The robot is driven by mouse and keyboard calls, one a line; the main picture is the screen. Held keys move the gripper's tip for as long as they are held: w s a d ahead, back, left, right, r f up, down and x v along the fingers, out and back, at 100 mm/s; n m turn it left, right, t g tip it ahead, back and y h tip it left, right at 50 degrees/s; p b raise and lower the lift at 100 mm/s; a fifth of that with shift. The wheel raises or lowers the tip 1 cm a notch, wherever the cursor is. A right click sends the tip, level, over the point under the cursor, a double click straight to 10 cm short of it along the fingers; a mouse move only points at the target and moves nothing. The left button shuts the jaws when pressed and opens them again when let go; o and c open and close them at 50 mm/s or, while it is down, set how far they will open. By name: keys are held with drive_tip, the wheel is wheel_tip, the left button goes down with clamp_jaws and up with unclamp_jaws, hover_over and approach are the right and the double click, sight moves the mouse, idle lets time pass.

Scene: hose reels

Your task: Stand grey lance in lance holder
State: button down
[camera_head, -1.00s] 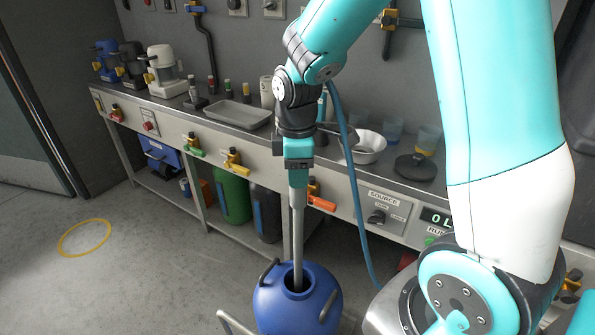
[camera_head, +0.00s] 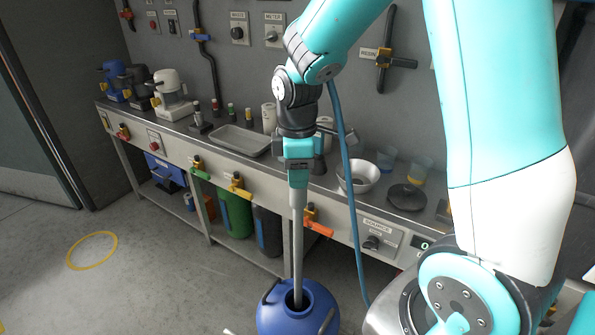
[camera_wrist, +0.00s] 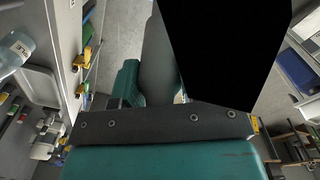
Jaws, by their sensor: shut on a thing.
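The grey lance (camera_head: 298,240) hangs upright from my gripper (camera_head: 298,182) in the head view. Its lower end is inside the mouth of a blue drum (camera_head: 300,312) on the floor; how deep it goes is hidden. My gripper is shut on the lance's top. In the wrist view a grey shaft (camera_wrist: 160,60) shows by the jaws, partly covered by a large black shape.
The steel bench (camera_head: 190,128) runs along the wall behind the lance, with a tray (camera_head: 240,140), a white bowl (camera_head: 358,176) and several bottles. Orange and yellow valve handles (camera_head: 318,228) stick out from its front. A blue hose (camera_head: 350,200) hangs right of the lance. Floor at left is clear.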

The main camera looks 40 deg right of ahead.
wheel_tip(320, 180, up, 9)
drive_tip(key=p, duration=0.7)
drive_tip(key=shift+p, duration=0.3)
drive_tip(key=shift+f, duration=0.1)
